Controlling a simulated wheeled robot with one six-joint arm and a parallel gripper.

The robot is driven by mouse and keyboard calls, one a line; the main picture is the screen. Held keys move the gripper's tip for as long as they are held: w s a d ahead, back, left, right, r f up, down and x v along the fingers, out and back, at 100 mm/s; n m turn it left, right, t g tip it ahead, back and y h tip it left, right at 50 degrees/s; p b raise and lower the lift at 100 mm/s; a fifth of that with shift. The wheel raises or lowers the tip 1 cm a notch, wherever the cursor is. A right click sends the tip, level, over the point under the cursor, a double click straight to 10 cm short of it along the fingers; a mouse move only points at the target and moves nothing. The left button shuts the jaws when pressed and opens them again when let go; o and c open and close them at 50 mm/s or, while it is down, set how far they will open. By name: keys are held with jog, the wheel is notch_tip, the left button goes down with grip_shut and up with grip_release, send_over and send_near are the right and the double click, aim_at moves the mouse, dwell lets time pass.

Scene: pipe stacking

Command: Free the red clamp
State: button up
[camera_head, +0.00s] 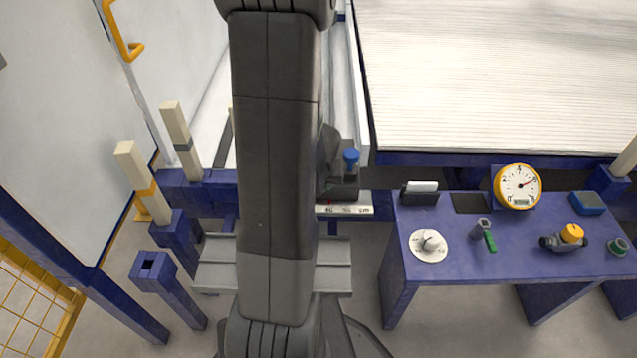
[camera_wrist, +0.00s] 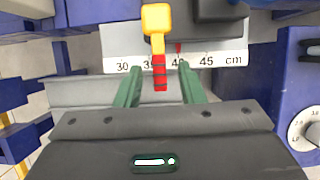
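In the wrist view a red bar (camera_wrist: 160,74), which looks like the red clamp's lever, hangs in front of the scale rail (camera_wrist: 220,59). A yellow block on a yellow stem (camera_wrist: 157,20) adjoins its upper end. My gripper (camera_wrist: 160,68) is open. Its two green fingers stand one on each side of the red bar, with a visible gap on both sides. A small red pointer (camera_wrist: 178,47) sits near the 40 mark. In the head view my arm hides the gripper and the lever.
A dark block with a blue knob (camera_head: 351,160) stands on the rail beside my arm. A blue table (camera_head: 460,255) at the right carries a gauge (camera_head: 517,186), a white dial (camera_head: 428,245) and small fittings. Blue posts with cream bars (camera_head: 145,183) stand at the left.

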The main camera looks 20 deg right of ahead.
jog(key=p+v, duration=1.1)
jog(key=v, duration=0.2)
jog(key=shift+r, duration=0.4)
jog(key=shift+s+f, duration=0.1)
jog(key=shift+f, duration=0.1)
jog(key=b+x, duration=1.1)
jog(key=x, duration=0.2)
jog(key=shift+f, duration=0.2)
jog(key=shift+r, duration=0.1)
